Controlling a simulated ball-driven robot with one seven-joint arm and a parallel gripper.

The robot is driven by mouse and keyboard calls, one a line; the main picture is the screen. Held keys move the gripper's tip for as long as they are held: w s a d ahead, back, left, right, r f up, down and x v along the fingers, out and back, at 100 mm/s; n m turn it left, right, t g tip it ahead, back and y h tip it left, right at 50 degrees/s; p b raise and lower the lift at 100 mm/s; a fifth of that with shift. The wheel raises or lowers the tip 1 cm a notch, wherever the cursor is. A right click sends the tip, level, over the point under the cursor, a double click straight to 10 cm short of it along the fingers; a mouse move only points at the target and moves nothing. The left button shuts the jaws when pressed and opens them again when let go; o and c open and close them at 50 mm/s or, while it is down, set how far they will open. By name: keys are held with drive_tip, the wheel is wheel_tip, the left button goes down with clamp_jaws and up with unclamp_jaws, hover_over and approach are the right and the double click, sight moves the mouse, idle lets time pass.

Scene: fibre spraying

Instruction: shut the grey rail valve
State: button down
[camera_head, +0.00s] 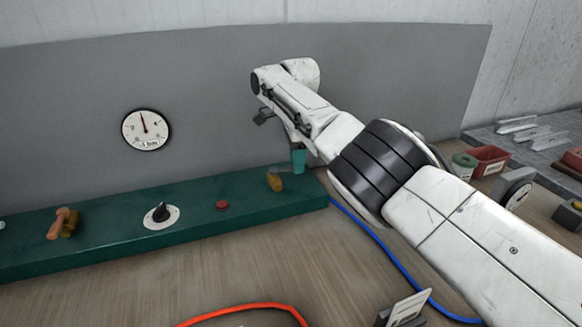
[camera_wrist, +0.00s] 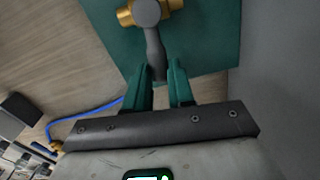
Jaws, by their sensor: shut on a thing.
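The grey rail valve (camera_head: 274,181) sits near the right end of the green rail (camera_head: 180,206). In the wrist view its brass body (camera_wrist: 175,4) and round grey hub (camera_wrist: 147,13) show at the top, and its grey lever (camera_wrist: 154,48) points toward my gripper. My gripper (camera_wrist: 160,76) has its teal fingers on either side of the lever's end and is shut on it. In the head view a teal finger of my gripper (camera_head: 299,160) shows just right of the valve, under my wrist; the rest of the grip is hidden.
The rail also bears an orange-handled valve (camera_head: 62,223), a black knob (camera_head: 160,214) and a red button (camera_head: 222,205). A gauge (camera_head: 146,130) is on the grey panel behind. A blue hose (camera_head: 385,248) and an orange hose (camera_head: 250,307) lie on the bench.

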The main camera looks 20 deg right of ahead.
idle(0.6)
drive_tip(key=c, duration=1)
unclamp_jaws()
drive_tip(key=shift+o, duration=0.2)
drive_tip(key=shift+r, duration=0.15)
wheel_tip(320, 180, up, 11)
drive_tip(key=p, duration=0.5)
drive_tip(key=shift+f+p, duration=0.2)
drive_tip(key=shift+p, duration=0.2)
drive_tip(key=shift+c, duration=0.4)
